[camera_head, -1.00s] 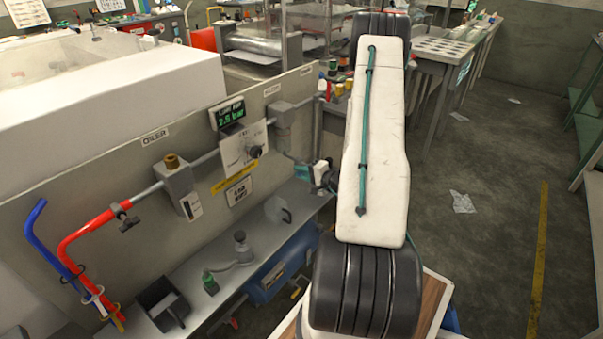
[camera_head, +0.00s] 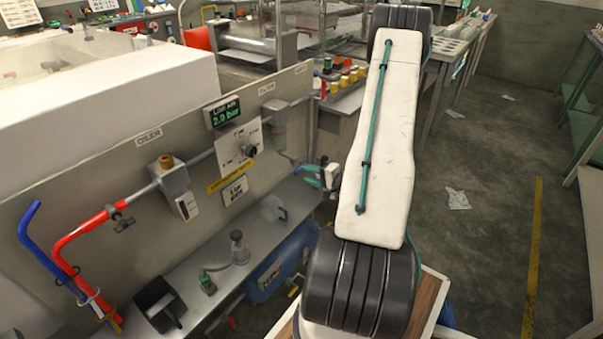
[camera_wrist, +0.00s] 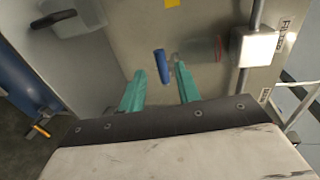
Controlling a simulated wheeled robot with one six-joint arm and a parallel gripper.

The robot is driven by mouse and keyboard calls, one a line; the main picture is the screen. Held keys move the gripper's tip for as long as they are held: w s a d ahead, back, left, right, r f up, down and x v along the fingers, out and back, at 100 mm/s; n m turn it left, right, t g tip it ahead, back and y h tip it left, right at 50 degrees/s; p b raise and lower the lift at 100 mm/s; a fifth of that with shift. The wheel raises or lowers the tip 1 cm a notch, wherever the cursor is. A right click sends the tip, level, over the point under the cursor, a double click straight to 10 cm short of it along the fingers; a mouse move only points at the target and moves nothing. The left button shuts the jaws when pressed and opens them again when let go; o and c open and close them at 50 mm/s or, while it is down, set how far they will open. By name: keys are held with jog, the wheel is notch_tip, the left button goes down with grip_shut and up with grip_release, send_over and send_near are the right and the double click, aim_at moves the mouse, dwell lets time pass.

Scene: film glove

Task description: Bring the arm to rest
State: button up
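My arm (camera_head: 383,140), white with black joints and a teal cable, stands upright over the middle of the head view. My gripper (camera_head: 310,174) shows partly beside the arm, in front of the right end of the grey panel. The arm hides some of it. In the wrist view, the two teal fingers of my gripper (camera_wrist: 158,78) stand apart, open. A small blue cylinder (camera_wrist: 161,66) shows in the gap between them, seemingly beyond the tips. I see nothing clamped by the fingers.
A panel (camera_head: 85,195) with an oiler (camera_head: 172,185), a gauge reading 2.9 bar (camera_head: 224,113) and red and blue hoses stands left. A grey shelf (camera_head: 205,260) below it holds a black scoop (camera_head: 160,303). Open floor (camera_head: 485,150) lies right.

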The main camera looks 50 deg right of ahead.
jog(key=shift+s+r, duration=0.2)
jog(key=shift+s, duration=0.8)
